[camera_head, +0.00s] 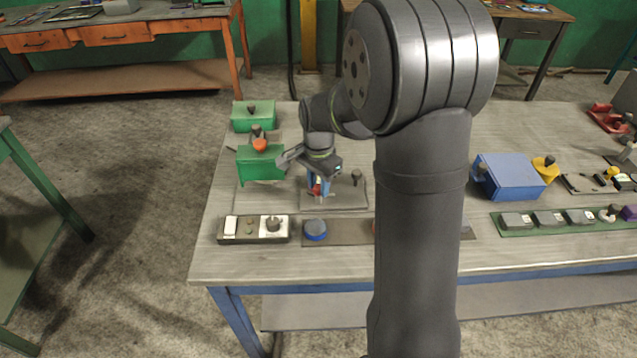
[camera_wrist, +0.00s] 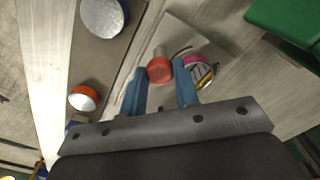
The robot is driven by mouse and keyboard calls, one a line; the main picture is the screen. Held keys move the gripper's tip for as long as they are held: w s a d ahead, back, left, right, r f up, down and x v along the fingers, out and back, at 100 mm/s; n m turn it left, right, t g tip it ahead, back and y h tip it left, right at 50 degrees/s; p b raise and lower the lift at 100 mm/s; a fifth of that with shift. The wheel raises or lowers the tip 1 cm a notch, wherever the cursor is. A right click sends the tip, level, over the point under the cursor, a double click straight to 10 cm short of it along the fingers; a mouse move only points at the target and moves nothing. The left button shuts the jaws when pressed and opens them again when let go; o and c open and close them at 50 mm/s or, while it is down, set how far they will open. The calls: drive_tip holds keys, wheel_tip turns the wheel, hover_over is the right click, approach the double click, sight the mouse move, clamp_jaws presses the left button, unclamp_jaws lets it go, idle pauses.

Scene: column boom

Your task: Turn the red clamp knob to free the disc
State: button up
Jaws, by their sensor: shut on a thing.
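The red clamp knob (camera_wrist: 160,70) is in the upper middle of the wrist view, on a grey base plate (camera_wrist: 190,38). My gripper (camera_wrist: 160,75) has its two blue fingers on either side of the knob, shut on it. A round piece with a pink rim and dark and gold stripes (camera_wrist: 204,76) lies just right of the right finger, partly hidden by it; I cannot tell if it is the disc. In the head view my gripper (camera_head: 319,186) points down at the plate, and a bit of the red knob (camera_head: 316,189) shows between the blue fingers.
A green box (camera_head: 262,166) stands close left of my gripper. A black-topped post (camera_head: 356,178) stands close right. In front are a switch panel (camera_head: 254,229) and a blue round button (camera_head: 315,229). A blue box (camera_head: 508,177) is further right. My arm hides the table's middle.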

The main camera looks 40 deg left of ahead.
sight(319, 187)
drive_tip(key=o, duration=1)
drive_tip(key=shift+r, duration=0.1)
wheel_tip(319, 187, up, 17)
drive_tip(key=shift+r, duration=0.15)
idle(0.4)
wheel_tip(319, 187, down, 18)
drive_tip(key=shift+r, duration=0.25)
drive_tip(key=shift+r, duration=0.1)
idle(0.4)
